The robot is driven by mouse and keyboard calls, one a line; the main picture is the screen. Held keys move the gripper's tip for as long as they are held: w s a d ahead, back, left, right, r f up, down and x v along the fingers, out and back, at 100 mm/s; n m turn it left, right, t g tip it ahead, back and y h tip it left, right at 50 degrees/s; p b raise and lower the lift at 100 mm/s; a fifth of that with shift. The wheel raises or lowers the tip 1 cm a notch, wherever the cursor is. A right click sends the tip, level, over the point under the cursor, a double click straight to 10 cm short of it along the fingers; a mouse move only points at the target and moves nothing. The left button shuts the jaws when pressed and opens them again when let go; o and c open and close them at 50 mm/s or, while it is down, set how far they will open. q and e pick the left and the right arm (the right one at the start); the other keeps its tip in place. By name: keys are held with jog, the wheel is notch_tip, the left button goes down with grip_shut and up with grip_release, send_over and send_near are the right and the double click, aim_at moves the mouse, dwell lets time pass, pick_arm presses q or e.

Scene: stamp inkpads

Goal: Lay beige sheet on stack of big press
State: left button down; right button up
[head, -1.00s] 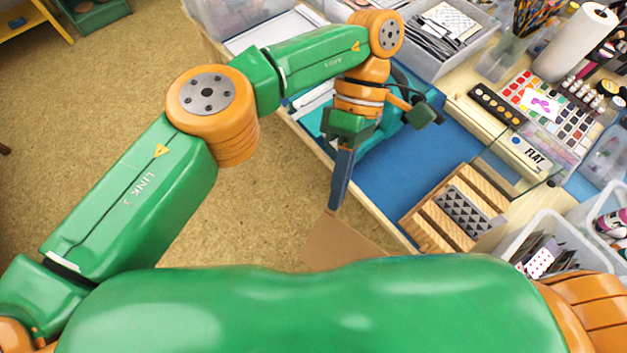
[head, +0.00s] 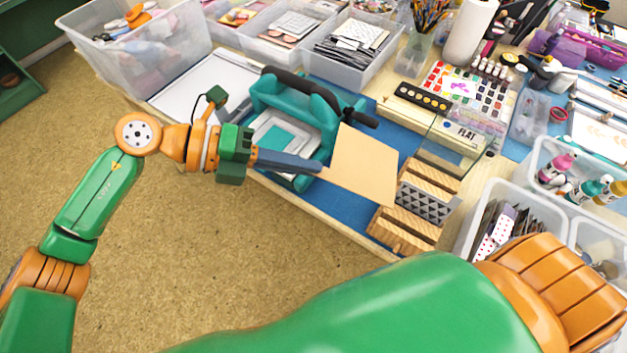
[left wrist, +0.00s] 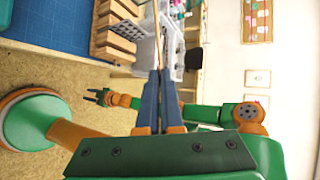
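My left gripper (head: 318,168) is shut on the edge of the beige sheet (head: 362,168). The sheet is held flat-looking above the table's front part, to the right of the big press. In the left wrist view the sheet (left wrist: 157,35) shows nearly edge-on, as a thin strip between the blue fingers (left wrist: 160,75). The big press (head: 335,120) is teal with a dark handle. The stack (head: 285,135), pale frames with a teal middle, lies at its base, partly hidden by my gripper. My right gripper (left wrist: 92,97) shows small in the left wrist view, its dark fingers seemingly apart and empty.
Slotted wooden racks (head: 425,190) with a patterned block stand just right of the sheet. A clear acrylic stand (head: 455,145) is behind them. Clear bins (head: 345,50) line the back. A white tray (head: 205,85) lies left of the press. The front floor is open.

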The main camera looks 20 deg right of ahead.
pick_arm(q)
jog(key=w+a+f+n+t, duration=0.3)
jog(key=a+f+n+t, duration=0.4)
jog(key=a+f+t, duration=0.1)
jog(key=w+a+f+n+t+y+b, duration=0.1)
jog(key=w+a+f+n+t, duration=0.2)
jog(key=a+f+n+t, duration=0.4)
jog(key=a+t, duration=0.1)
jog(key=t, duration=0.2)
jog(key=shift+w+a+f+n, duration=0.2)
jog(key=shift+f+n, duration=0.2)
jog(key=w+d+f+b, duration=0.2)
jog(key=w+d, duration=0.3)
jog(key=d, duration=0.3)
jog(key=shift+w+b, duration=0.3)
jog(key=shift+b, duration=0.15)
